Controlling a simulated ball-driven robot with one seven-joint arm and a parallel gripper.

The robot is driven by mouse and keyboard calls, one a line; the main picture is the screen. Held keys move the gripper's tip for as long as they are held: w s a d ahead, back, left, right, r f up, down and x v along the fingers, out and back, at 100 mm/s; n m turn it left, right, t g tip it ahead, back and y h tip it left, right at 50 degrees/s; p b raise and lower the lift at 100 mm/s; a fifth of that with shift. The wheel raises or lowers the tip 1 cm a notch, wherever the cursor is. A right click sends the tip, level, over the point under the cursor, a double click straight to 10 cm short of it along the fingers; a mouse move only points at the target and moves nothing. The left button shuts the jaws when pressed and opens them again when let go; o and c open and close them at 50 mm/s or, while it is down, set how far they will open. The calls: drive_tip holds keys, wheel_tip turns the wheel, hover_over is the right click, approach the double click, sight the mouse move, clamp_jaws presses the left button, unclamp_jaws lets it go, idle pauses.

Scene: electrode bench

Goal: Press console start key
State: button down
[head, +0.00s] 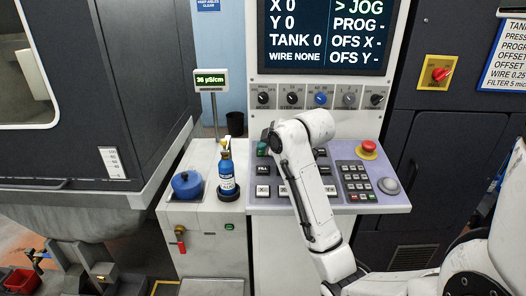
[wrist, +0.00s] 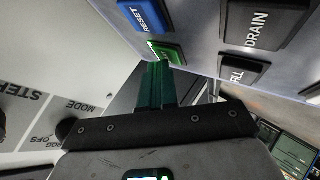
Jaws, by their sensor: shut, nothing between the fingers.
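The green key (wrist: 169,52) is on the console panel in the wrist view, beside the blue RESET key (wrist: 146,15). Its label is mostly hidden or too small to read. In the head view a green patch (head: 262,149) shows at the console's upper left, beside the end of my arm. My gripper (wrist: 158,66) is shut and empty, with its narrow fingertips right at the green key's edge. I cannot tell whether they touch it. In the head view my arm hides the fingertips and part of the keys.
The DRAIN key (wrist: 265,25) and FILL key (wrist: 240,69) lie close by. The console (head: 385,208) also has a red emergency button (head: 369,147) and a number keypad (head: 356,181). A blue bottle (head: 226,175) stands left of it. The screen (head: 325,35) reads JOG.

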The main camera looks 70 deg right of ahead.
drive_tip(key=shift+s+a+r+p, duration=0.1)
drive_tip(key=shift+a+r+p, duration=0.05)
drive_tip(key=shift+r+p, duration=0.65)
drive_tip(key=r+p, duration=0.2)
drive_tip(key=a+r+p, duration=0.1)
drive_tip(key=r+p, duration=0.1)
drive_tip(key=shift+s+r+p, duration=0.2)
drive_tip(key=shift+r+p, duration=0.1)
drive_tip(key=shift+r, duration=0.1)
idle(0.7)
